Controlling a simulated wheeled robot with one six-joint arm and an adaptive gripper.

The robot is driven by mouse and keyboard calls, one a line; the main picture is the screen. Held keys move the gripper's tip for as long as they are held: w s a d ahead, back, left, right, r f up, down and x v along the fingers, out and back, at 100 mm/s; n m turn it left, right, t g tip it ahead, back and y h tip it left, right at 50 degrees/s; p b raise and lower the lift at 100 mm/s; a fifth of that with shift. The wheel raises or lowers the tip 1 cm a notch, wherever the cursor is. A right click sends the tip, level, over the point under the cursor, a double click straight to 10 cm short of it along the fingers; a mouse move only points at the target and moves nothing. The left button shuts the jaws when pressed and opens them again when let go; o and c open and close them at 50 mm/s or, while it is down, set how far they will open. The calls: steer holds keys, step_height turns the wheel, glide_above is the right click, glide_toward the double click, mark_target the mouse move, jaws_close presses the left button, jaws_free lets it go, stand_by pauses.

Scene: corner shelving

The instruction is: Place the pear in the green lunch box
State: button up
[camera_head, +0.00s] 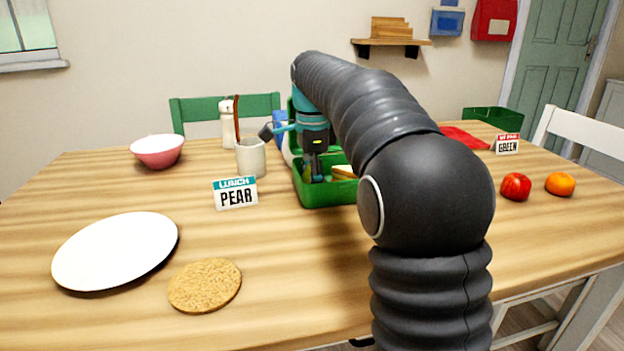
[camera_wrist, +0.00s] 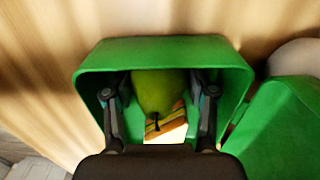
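The green lunch box (camera_head: 325,194) stands open on the table, and its rim and walls also show in the wrist view (camera_wrist: 160,50). The green pear (camera_wrist: 157,88) is inside the box, stem end towards the bottom of the wrist view. My gripper (camera_head: 313,178) reaches down into the box. In the wrist view its fingers (camera_wrist: 159,98) stand on either side of the pear, with a visible gap at each side, so it looks open. A sandwich (camera_head: 343,172) lies in the box beside the pear. The pear is largely hidden in the head view.
A card reading "LUNCH PEAR" (camera_head: 236,194) stands left of the box. A mug (camera_head: 251,158), white bottle (camera_head: 227,126) and pink bowl (camera_head: 158,151) are behind. A white plate (camera_head: 117,250) and cork mat (camera_head: 205,285) lie in front. An apple (camera_head: 515,187) and orange (camera_head: 560,184) are right.

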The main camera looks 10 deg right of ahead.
steer(key=o, duration=0.4)
step_height(320, 180, up, 12)
steer(key=p, duration=0.3)
steer(key=shift+r, duration=0.15)
